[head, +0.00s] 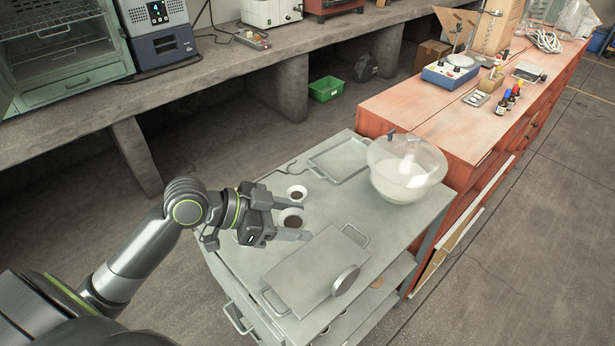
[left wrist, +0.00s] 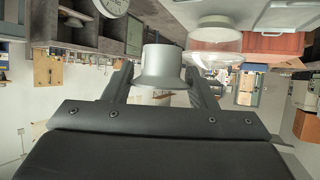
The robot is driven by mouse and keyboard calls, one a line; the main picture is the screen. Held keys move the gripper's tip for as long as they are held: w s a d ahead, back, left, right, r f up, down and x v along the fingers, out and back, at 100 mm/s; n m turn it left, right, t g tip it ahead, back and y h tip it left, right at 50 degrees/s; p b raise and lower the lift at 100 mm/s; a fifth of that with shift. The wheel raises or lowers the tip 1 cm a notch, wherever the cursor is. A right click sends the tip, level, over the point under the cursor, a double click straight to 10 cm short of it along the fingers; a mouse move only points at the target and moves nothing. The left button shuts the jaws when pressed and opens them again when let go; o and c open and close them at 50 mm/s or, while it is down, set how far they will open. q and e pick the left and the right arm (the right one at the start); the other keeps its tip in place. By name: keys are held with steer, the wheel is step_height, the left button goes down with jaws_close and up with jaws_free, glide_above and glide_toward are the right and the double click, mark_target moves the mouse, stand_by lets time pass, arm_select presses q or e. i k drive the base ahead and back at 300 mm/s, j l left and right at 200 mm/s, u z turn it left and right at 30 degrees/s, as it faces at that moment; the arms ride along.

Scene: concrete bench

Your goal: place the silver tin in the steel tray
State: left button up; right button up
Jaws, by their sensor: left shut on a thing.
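My left gripper (head: 297,220) is over the left part of the grey cart and is shut on the silver tin (head: 290,215). The tin is a round open vessel with a dark inside. In the left wrist view the silver tin (left wrist: 162,66) is grey with a wide flared rim, between the two fingers. How high it is above the cart top is hard to tell. A shallow steel tray (head: 325,168) with handles lies at the back of the cart, beyond the gripper, with nothing in it. My right gripper is not in view.
A large glass bowl (head: 410,165) stands right of the tray. A flat handled plate (head: 305,270) lies nearer, with a round disc (head: 345,280) at its right. The cart middle is bare.

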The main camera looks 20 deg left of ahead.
mark_target(334, 167)
steer(key=i+l+u, duration=0.35)
steer(key=i+l, duration=0.15)
steer(key=l, duration=0.25)
steer(key=i+l+u, duration=0.15)
steer(key=l, duration=0.3)
steer(key=i+l+u, duration=0.1)
steer(key=i+l, duration=0.2)
steer(key=i, duration=0.25)
